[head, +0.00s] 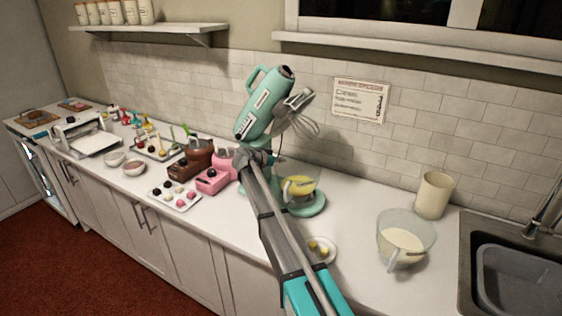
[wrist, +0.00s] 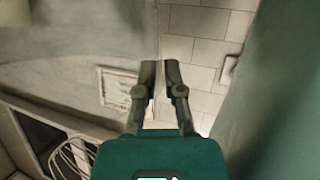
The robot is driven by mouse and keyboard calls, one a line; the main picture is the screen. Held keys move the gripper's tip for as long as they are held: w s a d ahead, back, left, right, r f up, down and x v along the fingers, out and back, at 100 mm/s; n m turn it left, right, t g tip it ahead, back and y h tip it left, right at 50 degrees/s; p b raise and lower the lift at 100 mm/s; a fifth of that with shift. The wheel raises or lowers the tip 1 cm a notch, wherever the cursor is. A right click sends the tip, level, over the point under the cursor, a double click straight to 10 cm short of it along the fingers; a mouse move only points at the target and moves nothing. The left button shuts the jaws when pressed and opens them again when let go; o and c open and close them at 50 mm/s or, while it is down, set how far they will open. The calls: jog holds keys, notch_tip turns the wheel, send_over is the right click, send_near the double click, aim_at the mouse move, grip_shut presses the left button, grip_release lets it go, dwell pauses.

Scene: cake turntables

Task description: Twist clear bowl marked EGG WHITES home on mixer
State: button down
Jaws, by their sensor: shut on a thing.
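The mint mixer (head: 262,105) stands by the tiled wall with its head tilted up and its whisk (head: 305,125) in the air. A clear bowl (head: 308,183) with yellow contents sits on the mixer's round base (head: 310,207), under the whisk. I cannot read a marking on it. The grip itself is hard to make out. Mint mixer body (wrist: 265,100) fills the right side there.
Another clear bowl (head: 405,248) with pale contents stands to the right, near a beige canister (head: 434,195) and the sink (head: 515,280). A small plate (head: 330,257) lies by the arm.

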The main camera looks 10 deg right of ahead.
jog(key=shift+w+d+m+g+h, duration=0.2)
jog(key=shift+w+m+g+h, duration=0.1)
jog(key=shift+w+m+g, duration=0.15)
jog(key=shift+s+d+r+m, duration=0.1)
jog(key=shift+m, duration=0.15)
jog(key=shift+g, duration=0.25)
